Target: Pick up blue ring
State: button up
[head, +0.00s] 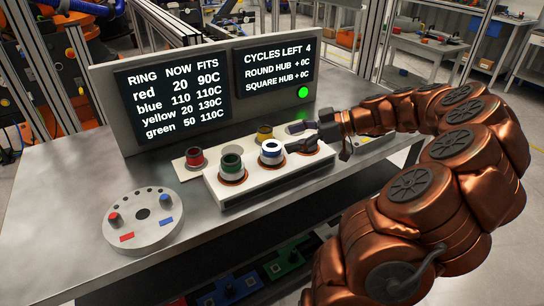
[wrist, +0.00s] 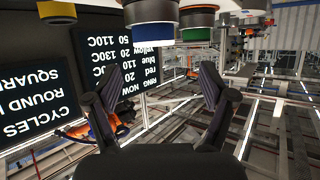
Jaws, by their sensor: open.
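The blue ring (head: 271,152) sits on the white block (head: 262,183), on its middle pad; it shows a white body and a blue top edge. In the wrist view, which is upside down, the blue ring (wrist: 150,12) is at the top, partly cut off by the frame edge. My gripper (head: 319,138) is open, just right of the blue ring in the head view and apart from it. In the wrist view my gripper (wrist: 160,78) has its fingers spread with nothing between them. The screen (head: 172,88) reads blue now 110, fits 110C.
The green ring (head: 232,164) stands on the block's left pad, close to the blue one. The red ring (head: 196,157) and yellow ring (head: 265,132) stand behind. A round grey disc (head: 143,236) with red and blue pegs lies front left. The right pad (head: 309,147) looks empty.

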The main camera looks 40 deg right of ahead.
aim_at(266, 146)
jog(key=shift+d+f, duration=0.2)
jog(key=shift+d, duration=0.4)
jog(key=shift+w+a+f, duration=0.1)
jog(key=shift+w, duration=0.05)
jog(key=shift+p+x, duration=1.1)
jog(key=shift+x, duration=2.5)
jog(key=shift+f, duration=0.1)
jog(key=shift+c, duration=0.3)
grip_shut()
